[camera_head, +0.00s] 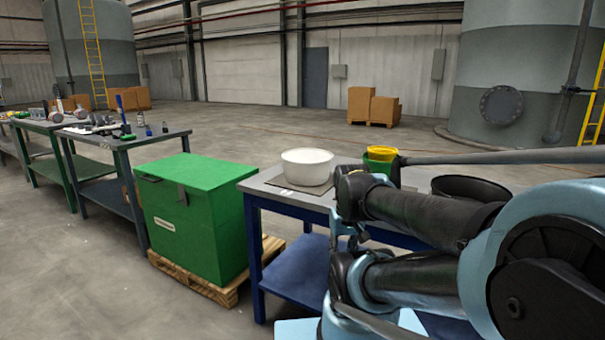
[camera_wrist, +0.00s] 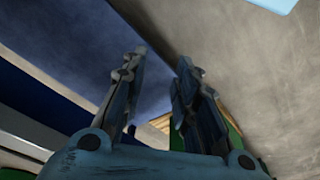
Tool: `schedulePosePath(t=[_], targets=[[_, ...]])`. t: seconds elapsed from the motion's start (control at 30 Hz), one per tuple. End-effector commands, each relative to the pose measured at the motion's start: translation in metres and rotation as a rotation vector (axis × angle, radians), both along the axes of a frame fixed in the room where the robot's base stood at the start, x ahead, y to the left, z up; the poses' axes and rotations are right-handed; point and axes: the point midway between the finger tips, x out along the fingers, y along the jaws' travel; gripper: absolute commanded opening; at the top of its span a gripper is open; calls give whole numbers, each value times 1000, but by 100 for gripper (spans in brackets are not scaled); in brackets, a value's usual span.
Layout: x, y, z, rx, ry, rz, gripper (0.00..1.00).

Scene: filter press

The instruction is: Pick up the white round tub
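The white round tub (camera_head: 307,167) stands upright on the near left part of the blue-framed table (camera_head: 275,188) in the head view. My gripper shows in the wrist view (camera_wrist: 160,78) with its two fingers apart and nothing between them. In the head view, my folded arm is to the right of the tub and in front of the table; the fingers are hard to make out there. I cannot make out the tub in the wrist view.
A green chest (camera_head: 205,215) stands on a wooden pallet (camera_head: 225,292) left of the table. Behind my arm are a yellow-and-green container (camera_head: 381,154) and a black round bowl (camera_head: 472,187). Another bench with small items (camera_head: 125,140) stands farther left. Open floor lies behind.

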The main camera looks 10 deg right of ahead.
Motion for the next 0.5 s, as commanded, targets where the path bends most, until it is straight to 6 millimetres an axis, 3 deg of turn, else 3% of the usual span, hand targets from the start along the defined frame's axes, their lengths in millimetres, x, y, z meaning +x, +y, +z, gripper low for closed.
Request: schedulePosePath(t=[0.27,0.37,0.5], targets=[[-6,0,10,-3,-11,15,28],[6,1,25,-11,-8,61,28],[35,6,61,-33,-1,180,28]])
